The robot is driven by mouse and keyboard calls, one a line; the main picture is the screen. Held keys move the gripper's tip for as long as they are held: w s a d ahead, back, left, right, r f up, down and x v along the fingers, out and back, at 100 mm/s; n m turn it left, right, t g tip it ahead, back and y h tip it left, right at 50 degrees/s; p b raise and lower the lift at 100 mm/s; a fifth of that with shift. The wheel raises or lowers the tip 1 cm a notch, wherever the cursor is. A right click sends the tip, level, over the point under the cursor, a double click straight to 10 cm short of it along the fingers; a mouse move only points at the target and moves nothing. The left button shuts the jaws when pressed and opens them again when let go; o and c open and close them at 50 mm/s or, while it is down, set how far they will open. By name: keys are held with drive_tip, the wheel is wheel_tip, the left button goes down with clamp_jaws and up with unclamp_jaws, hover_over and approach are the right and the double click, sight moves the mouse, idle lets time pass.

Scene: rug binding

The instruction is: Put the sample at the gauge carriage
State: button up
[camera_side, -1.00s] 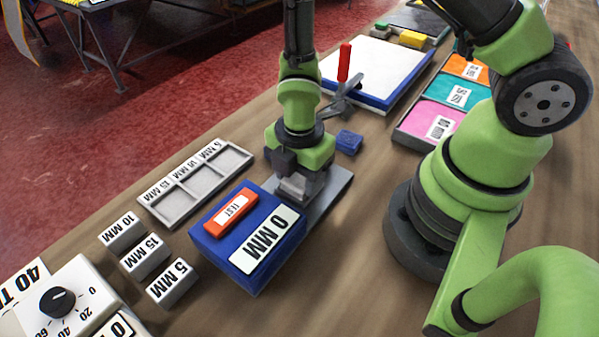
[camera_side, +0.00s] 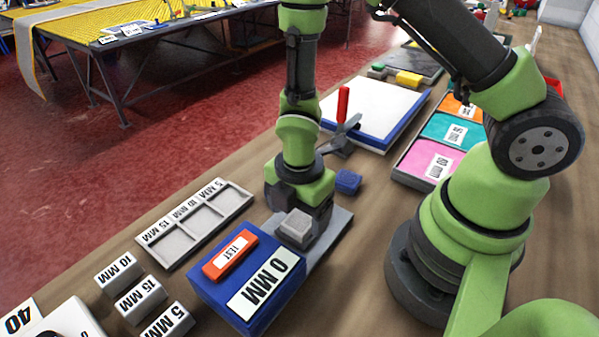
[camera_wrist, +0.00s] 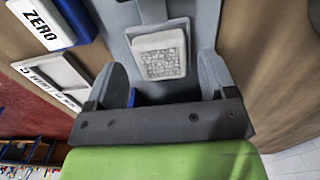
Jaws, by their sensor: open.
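The sample, a small light-grey block with a patterned top (camera_side: 296,226), lies on the flat grey carriage plate (camera_side: 335,228) beside the blue gauge (camera_side: 218,290). The gauge has an orange TEST button and a display reading 0 MM. My gripper (camera_side: 300,212) points down over the plate, just behind the sample in the side view. In the wrist view my gripper (camera_wrist: 160,78) is open, its fingers apart, and the sample (camera_wrist: 158,55) shows between and beyond them with gaps at both sides. The sample's underside is hidden.
A grey sorting tray with three labelled slots (camera_side: 216,207) is empty at the left. Blocks marked 10 MM (camera_side: 118,272), 15 MM (camera_side: 140,298) and 5 MM (camera_side: 167,322) stand in front. A small blue block (camera_side: 348,181) and a red-handled clamp (camera_side: 343,108) lie behind the gripper.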

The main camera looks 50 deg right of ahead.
wheel_tip(320, 180, up, 11)
wheel_tip(320, 180, up, 11)
drive_tip(key=m+t+y, duration=0.1)
drive_tip(key=m+t, duration=0.3)
drive_tip(key=m, duration=0.7)
hover_over(299, 220)
drive_tip(key=s+d, duration=0.3)
drive_tip(key=s+r+m+t+y, duration=0.1)
drive_tip(key=s+r+m+t, duration=0.2)
drive_tip(key=m, duration=0.8)
drive_tip(key=v, duration=0.3)
drive_tip(key=shift+s+d, duration=0.15)
drive_tip(key=shift+s, duration=0.4)
